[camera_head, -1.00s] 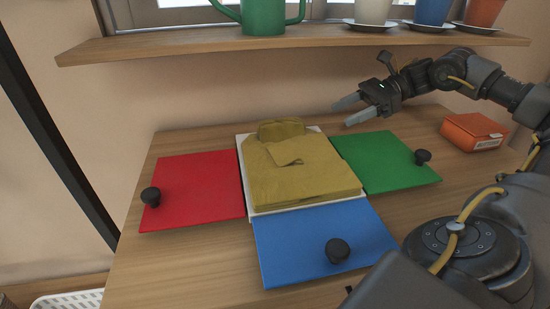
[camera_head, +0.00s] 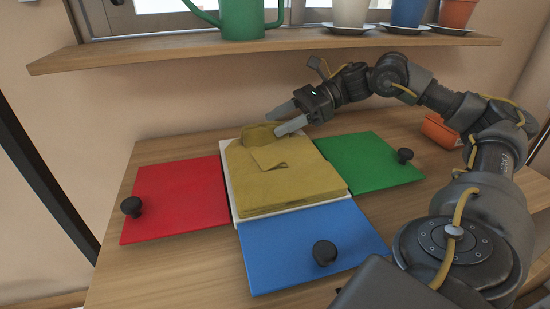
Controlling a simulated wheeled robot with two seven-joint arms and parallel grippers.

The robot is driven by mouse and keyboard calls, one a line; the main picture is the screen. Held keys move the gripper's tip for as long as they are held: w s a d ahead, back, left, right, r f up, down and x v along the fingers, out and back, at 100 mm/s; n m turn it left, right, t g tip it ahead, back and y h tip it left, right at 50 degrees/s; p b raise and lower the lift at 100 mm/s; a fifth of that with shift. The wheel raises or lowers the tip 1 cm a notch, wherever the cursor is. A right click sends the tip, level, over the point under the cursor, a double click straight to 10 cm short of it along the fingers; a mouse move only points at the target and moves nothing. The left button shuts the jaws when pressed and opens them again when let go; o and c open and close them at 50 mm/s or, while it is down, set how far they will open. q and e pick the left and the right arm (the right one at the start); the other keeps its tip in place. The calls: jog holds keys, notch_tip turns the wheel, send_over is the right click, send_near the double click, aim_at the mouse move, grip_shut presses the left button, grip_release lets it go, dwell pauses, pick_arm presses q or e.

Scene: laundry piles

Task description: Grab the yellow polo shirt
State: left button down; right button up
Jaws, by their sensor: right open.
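The yellow polo shirt (camera_head: 290,182) lies folded on a white board (camera_head: 231,193) in the middle of the table, its collar end toward the wall. My right gripper (camera_head: 277,121) is open and empty, with its two fingers pointing left at the collar end of the shirt. The nearer finger overlaps the collar's right side in the picture; I cannot tell whether it touches. My left gripper is not in view.
Around the shirt lie a red panel (camera_head: 180,195), a blue panel (camera_head: 290,245) and a green panel (camera_head: 360,163), each with a black knob. An orange box (camera_head: 436,130) stands at the right, partly behind my arm. A wooden shelf (camera_head: 150,55) with pots hangs above.

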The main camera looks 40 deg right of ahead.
jog(key=shift+x, duration=1.15)
jog(key=shift+d, duration=0.1)
jog(key=c, duration=1.1)
jog(key=shift+c, duration=0.3)
jog(key=shift+s, duration=0.1)
